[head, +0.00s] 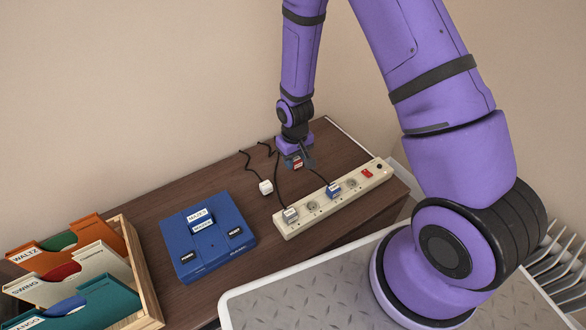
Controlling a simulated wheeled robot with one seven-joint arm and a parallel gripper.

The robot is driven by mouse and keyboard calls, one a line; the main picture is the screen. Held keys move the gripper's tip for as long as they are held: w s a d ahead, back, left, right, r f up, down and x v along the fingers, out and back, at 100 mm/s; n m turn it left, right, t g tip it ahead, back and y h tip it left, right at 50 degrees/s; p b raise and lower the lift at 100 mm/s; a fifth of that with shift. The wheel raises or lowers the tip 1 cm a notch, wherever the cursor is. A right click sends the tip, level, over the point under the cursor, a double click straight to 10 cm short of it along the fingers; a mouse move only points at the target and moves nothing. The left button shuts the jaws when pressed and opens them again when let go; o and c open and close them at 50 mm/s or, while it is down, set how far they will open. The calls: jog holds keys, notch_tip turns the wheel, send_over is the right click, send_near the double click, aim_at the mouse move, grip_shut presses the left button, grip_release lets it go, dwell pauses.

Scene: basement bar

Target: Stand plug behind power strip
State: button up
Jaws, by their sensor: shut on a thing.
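The cream power strip (313,216) lies slantwise on the brown desk. A grey-white plug (290,215) sits at its left end and a blue plug (334,190) sits farther right along it. A white plug (265,187) stands on the desk behind the strip's left end, with a black cord. My gripper (298,164) points down behind the strip and is shut on a small red-and-white piece, which looks like a plug (297,163). The fingers hide most of it, and I cannot tell whether it touches the desk.
A blue console (212,246) with labelled parts lies left of the strip. A wooden crate (142,272) of labelled record sleeves is at far left. Black cords (277,175) run over the desk (180,195) near my gripper. The strip has a red switch (367,173).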

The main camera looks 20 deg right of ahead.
aim_at(295, 168)
jog(key=shift+f, duration=2.2)
jog(key=shift+f, duration=0.1)
jog(key=o, duration=0.9)
